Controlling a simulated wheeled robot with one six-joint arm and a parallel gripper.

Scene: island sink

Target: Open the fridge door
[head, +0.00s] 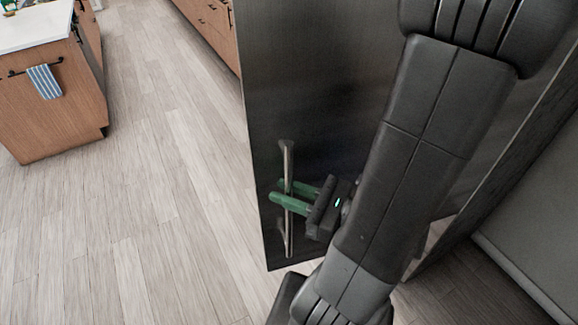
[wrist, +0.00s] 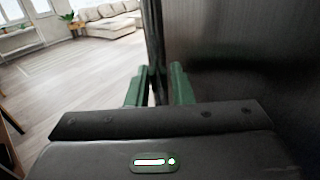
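The fridge door (head: 310,90) is a tall dark metal panel in the middle of the head view. It also fills the right of the wrist view (wrist: 240,80). A slim vertical metal handle (head: 287,232) is near its left edge. My gripper (head: 285,194) has green fingers on either side of the handle. In the wrist view the handle (wrist: 154,50) runs between the fingers (wrist: 158,85), which look closed on it; the contact itself is partly hidden. The door stands out at an angle, with floor visible past its lower right edge.
A wooden island (head: 50,90) with a white top and a striped towel (head: 44,81) stands at the upper left. Wooden drawers (head: 212,25) lie behind the door. The wood floor (head: 150,220) left of the door is clear. The wrist view shows a distant sofa (wrist: 112,25).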

